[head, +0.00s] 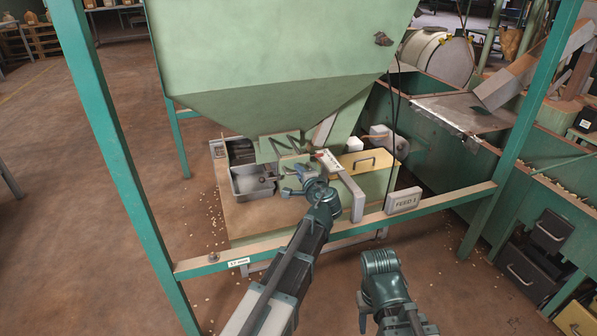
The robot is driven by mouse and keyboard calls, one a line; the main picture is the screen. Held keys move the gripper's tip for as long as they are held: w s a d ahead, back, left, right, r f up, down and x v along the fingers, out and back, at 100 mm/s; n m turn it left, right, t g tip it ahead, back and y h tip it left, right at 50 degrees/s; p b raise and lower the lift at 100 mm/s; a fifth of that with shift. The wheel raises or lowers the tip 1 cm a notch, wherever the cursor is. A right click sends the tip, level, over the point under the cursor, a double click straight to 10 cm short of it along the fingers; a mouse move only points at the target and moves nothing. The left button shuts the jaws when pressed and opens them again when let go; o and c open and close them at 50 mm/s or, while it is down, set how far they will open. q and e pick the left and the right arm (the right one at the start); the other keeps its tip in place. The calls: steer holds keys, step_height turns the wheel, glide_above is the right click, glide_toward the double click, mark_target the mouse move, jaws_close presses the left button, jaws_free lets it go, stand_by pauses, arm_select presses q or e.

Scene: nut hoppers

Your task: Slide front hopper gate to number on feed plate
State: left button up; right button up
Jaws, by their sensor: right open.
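The large green hopper (270,60) narrows down to an outlet with a grey-green gate assembly (285,143). A pale strip with a red mark (327,160) lies right of the outlet; its markings are too small to read. A grey plate reading "FEED 1" (403,201) is on the green front rail. My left gripper (289,191) is at the gate, just below the outlet; its jaws are too small and partly covered to tell if they grip anything. My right gripper (364,308) is low in front of the rail, open and apart from the hopper, its fingers mostly hidden.
A grey metal tray (253,190) sits left of the outlet. A yellow box with a handle (366,163) and a grey angled bar (352,193) are on the right. The green rail (335,232) crosses in front, with a small white label (238,262). Floor at left is mostly clear.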

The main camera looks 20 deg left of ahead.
arm_select(q)
steer(key=o, duration=0.3)
steer(key=shift+o, duration=0.2)
steer(key=p+v, duration=0.3)
steer(key=v, duration=1)
steer(key=shift+s+d+r, duration=0.15)
steer(key=shift+s+d, duration=0.05)
steer(key=shift+s, duration=0.15)
